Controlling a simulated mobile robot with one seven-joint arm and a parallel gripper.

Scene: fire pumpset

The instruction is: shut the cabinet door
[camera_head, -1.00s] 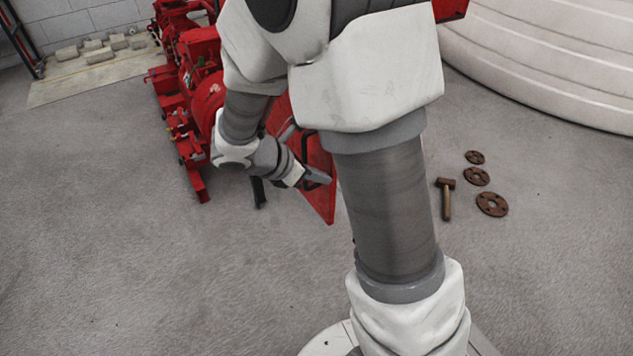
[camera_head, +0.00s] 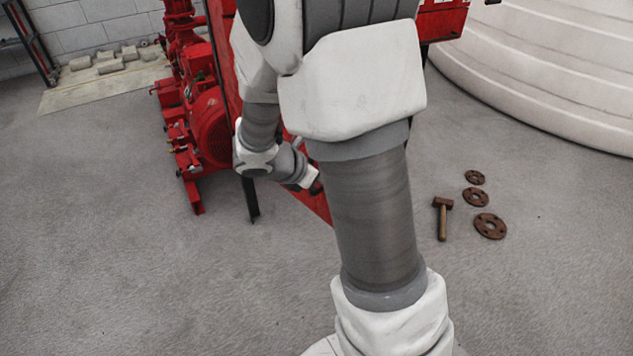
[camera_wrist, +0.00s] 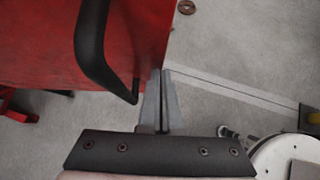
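The red cabinet door (camera_wrist: 45,45) fills the upper left of the wrist view, with its black bar handle (camera_wrist: 92,45). My gripper (camera_wrist: 162,75) is at the door's right edge, to the right of the handle's lower end. Its two fingers are close together with nothing seen between them. I cannot tell whether they touch the door. In the head view a lower corner of the door (camera_head: 318,207) shows beside my gripper (camera_head: 317,187); my arm hides most of the door. The red cabinet (camera_head: 440,22) shows partly behind my arm.
Red pump machinery (camera_head: 205,125) stands to the left. A hammer (camera_head: 442,218) and three rusty flanges, one of them a large flange (camera_head: 490,226), lie on the floor at right. A large white tank (camera_head: 540,75) stands behind them. The front floor is clear.

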